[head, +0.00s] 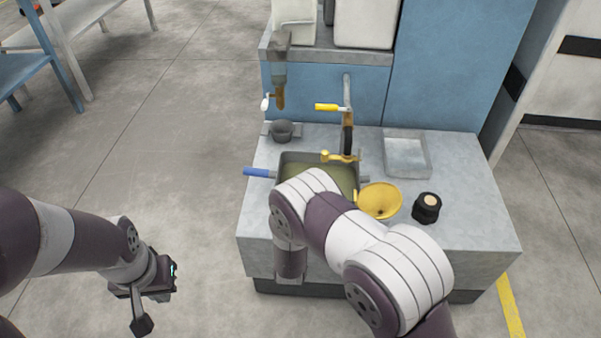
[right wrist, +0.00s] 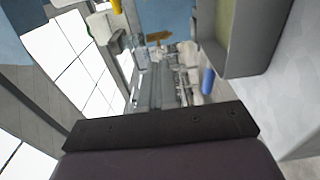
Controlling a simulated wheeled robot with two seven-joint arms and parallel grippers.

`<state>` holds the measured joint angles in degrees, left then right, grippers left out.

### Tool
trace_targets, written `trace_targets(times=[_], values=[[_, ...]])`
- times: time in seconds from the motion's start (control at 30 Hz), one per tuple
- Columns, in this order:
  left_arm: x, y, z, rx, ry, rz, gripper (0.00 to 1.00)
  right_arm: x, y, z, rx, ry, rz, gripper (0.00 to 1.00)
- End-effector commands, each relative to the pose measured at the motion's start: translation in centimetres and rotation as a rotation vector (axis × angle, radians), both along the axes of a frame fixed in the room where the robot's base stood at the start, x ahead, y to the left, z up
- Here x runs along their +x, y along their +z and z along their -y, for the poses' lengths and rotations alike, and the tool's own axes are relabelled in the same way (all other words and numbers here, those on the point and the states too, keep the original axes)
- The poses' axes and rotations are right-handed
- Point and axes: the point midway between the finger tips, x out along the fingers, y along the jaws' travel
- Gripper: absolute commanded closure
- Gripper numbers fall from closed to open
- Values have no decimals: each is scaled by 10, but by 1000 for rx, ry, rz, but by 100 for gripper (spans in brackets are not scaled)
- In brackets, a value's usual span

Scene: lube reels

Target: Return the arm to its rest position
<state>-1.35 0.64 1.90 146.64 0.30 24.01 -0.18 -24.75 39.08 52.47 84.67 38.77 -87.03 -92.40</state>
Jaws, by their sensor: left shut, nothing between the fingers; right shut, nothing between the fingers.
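My left arm comes in from the left, and my left gripper (head: 142,322) hangs over bare floor, left of the workbench. It is shut and empty. My right arm (head: 350,240) reaches in from the bottom right, over the bench's front part. Its wrist (head: 290,262) points down at the bench's front edge. The fingers of the right gripper are hidden in the head view. The right wrist view shows only a dark bar and a purple part of my own arm at the bottom, with no fingertips.
The workbench (head: 470,218) holds a basin (head: 335,172) partly behind my right arm, a yellow funnel (head: 382,200), a black cap-like part (head: 427,207), a clear tray (head: 405,153) and a dark cup (head: 282,131). A blue handle (head: 259,172) sticks out left.

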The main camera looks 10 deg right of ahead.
Motion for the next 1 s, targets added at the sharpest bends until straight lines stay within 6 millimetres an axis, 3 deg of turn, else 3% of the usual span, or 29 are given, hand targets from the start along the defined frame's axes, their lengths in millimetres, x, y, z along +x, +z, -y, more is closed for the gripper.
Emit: trace_targets(times=[0.27, 0.37, 0.43, 0.5, 0.53, 0.63, 0.8, 0.93, 1.0], values=[[0, 4, 0, 0, 0, -1, 100, -14, -1, -6, 30, -1, 4, 100], [0, 4, 0, 0, 0, -1, 100, -19, -39, -11, 254, 11, -126, 100], [0, 4, 0, 0, 0, -1, 100, -42, -85, -23, 495, -3, -360, 100], [0, 4, 0, 0, 0, -1, 100, -73, -103, -36, 770, -98, -619, 100], [0, 4, 0, 0, 0, -1, 100, -88, -103, -38, 871, -165, -719, 100], [0, 4, 0, 0, 0, -1, 100, -142, -76, -29, 1099, -434, -969, 100], [0, 4, 0, 0, 0, -1, 100, -224, -4, 14, 1216, -835, -1132, 100], [0, 4, 0, 0, 0, -1, 100, -261, 52, 52, 1244, -962, -1103, 100], [0, 4, 0, 0, 0, -1, 100, -249, 84, 71, 1330, -916, -971, 100]])
